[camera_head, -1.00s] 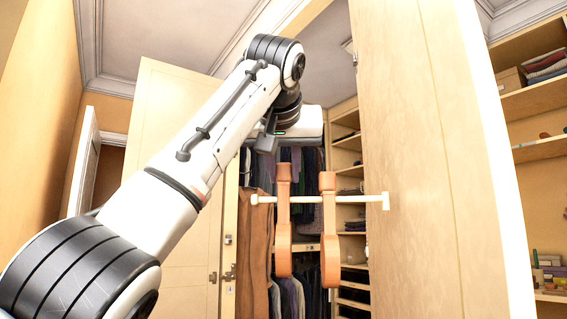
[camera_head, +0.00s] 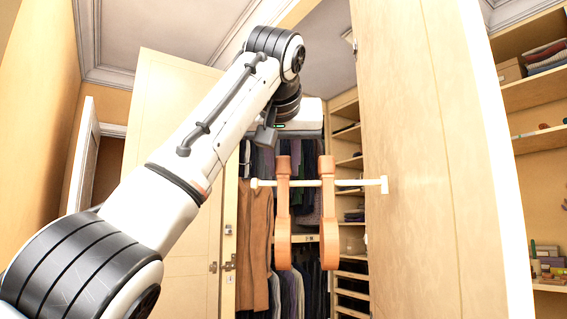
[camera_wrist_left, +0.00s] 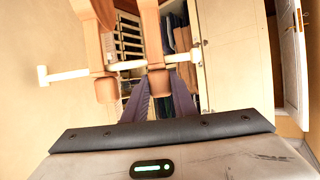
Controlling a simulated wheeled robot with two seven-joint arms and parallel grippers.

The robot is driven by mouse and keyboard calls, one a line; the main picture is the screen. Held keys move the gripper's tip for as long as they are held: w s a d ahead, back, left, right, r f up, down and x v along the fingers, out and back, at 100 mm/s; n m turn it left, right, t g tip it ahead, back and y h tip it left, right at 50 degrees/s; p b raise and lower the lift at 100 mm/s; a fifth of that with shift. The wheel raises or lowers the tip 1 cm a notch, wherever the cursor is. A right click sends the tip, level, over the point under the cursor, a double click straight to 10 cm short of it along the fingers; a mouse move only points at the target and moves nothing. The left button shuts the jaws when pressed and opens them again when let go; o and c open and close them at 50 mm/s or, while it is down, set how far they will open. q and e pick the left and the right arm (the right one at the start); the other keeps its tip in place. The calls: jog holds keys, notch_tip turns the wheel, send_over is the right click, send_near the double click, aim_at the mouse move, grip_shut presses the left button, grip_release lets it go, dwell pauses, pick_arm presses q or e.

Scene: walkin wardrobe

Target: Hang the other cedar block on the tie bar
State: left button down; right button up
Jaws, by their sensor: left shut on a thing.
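Two orange-brown cedar blocks hang side by side on the pale tie bar (camera_head: 350,183). In the head view the left block (camera_head: 283,222) is the one by my left gripper (camera_head: 273,139); the right block (camera_head: 329,220) hangs free beside it. Their tops stand level above the bar and their bodies hang below, apart from each other. My left gripper is shut on the left block near its top; the fingertips are mostly hidden. In the left wrist view the held block (camera_wrist_left: 158,82) is ahead at centre, with the other (camera_wrist_left: 107,88) to its left. My right gripper is not in view.
The bar sticks out from a wooden panel (camera_head: 415,150) on the right. Behind are hanging clothes (camera_head: 258,235) and wardrobe shelves (camera_head: 350,240). An open door panel (camera_head: 165,110) stands at the left. The space below the blocks is clear.

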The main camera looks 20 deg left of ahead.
pick_arm(q)
jog(key=c, duration=1.4)
grip_release()
jog(key=v, duration=1)
jog(key=shift+s+d+b, duration=0.1)
jog(key=shift+s+b, duration=0.1)
jog(key=shift+b, duration=0.2)
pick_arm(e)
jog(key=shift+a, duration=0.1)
